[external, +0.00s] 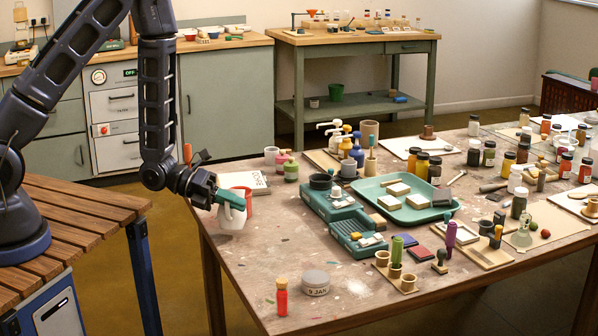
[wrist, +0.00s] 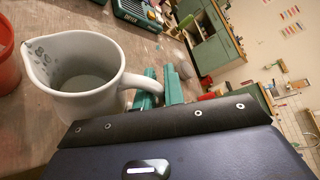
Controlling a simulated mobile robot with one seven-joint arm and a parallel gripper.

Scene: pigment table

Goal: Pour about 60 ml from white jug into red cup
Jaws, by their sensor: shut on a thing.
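The white jug (external: 231,218) is near the table's left edge in the external view. In the wrist view the jug (wrist: 92,101) shows its open mouth, spout and greyish inside; I cannot tell how full it is. My gripper (external: 230,199) is shut on the jug's handle, and its green fingers also show in the wrist view (wrist: 157,92). The red cup (external: 249,202) is close behind and to the right of the jug, partly hidden by it. In the wrist view the cup (wrist: 8,66) is cut off at the left edge, beside the spout.
A white book (external: 242,180) lies just behind the cup. A green scale (external: 330,202) and a teal tray (external: 428,213) stand to the right. The tabletop between jug and tub is clear.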

